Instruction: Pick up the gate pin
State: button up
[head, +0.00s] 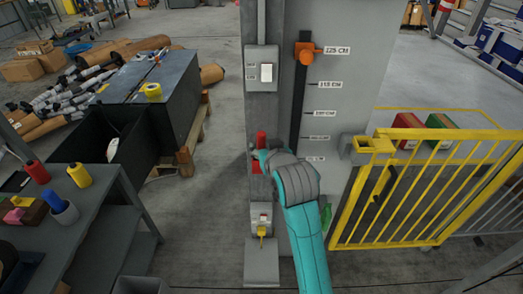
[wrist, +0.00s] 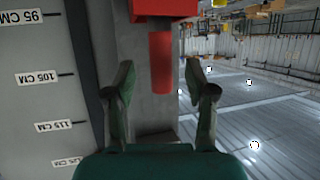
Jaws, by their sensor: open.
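The red pin (head: 261,138), which looks like the gate pin, stands upright in a red holder (head: 256,165) on the grey post. In the wrist view, the pin (wrist: 161,60) shows as a red cylinder extending from the red block (wrist: 165,8) at the top edge. My gripper (wrist: 160,78) is open, with one green finger on each side of the pin and a visible gap to both. In the head view, my gripper (head: 262,156) is at the post by the holder, partly hidden by my turquoise arm.
A scale with centimetre labels (head: 325,50) and an orange slider (head: 306,52) is right of the post. A switch (head: 266,72) is above. A yellow gate (head: 420,190) stands right.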

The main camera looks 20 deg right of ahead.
aim_at(263, 145)
jog(key=shift+x, duration=1.9)
jog(key=shift+a, duration=0.1)
grip_shut()
